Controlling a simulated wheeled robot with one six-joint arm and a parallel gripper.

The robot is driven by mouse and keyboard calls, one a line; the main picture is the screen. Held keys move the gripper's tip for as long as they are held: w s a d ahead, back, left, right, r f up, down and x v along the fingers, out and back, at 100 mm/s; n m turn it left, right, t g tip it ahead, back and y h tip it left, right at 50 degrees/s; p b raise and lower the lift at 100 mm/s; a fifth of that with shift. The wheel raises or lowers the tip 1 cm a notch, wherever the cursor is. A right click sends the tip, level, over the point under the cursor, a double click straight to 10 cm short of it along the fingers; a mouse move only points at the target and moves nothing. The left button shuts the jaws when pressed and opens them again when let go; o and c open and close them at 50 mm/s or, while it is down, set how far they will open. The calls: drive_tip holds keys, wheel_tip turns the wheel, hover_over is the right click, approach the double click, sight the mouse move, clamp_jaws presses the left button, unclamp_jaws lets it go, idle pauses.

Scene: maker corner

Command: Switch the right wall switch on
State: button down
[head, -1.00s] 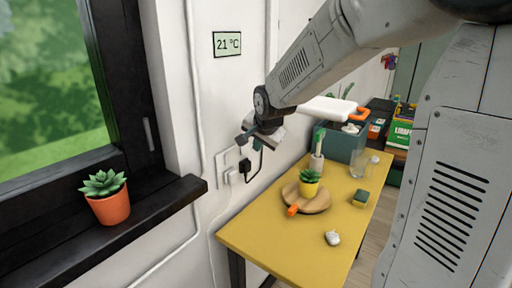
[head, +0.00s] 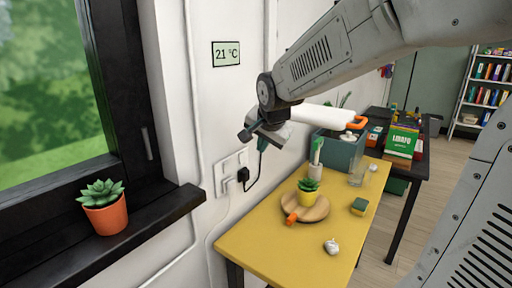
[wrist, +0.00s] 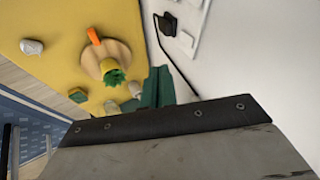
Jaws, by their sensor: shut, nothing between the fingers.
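A white wall plate (head: 231,162) is on the wall left of the yellow table, below the thermometer display. A black plug (head: 243,174) with a black cable sits at its lower right, and a white plug-like piece is beside it on the left. Individual switches and their positions are too small to make out. My gripper (head: 245,134) is shut and empty, above the plate and apart from it in the head view. In the wrist view the plate (wrist: 191,28) and the black plug (wrist: 168,24) show at the top, partly cut off.
The yellow table (head: 262,250) holds a potted succulent (head: 307,192) on a round wooden board, a sponge (head: 359,206) and a teal box (head: 338,152). A black window sill (head: 150,222) with a terracotta-potted plant (head: 104,205) juts out left of the plate.

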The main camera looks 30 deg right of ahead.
sight(242, 158)
drive_tip(key=shift+w+a+f, duration=0.1)
drive_tip(key=shift+w+f, duration=2.05)
drive_tip(key=shift+w, duration=0.15)
drive_tip(key=shift+w+a+f, duration=0.1)
drive_tip(key=shift+w+f, duration=2)
drive_tip(key=shift+w, duration=0.2)
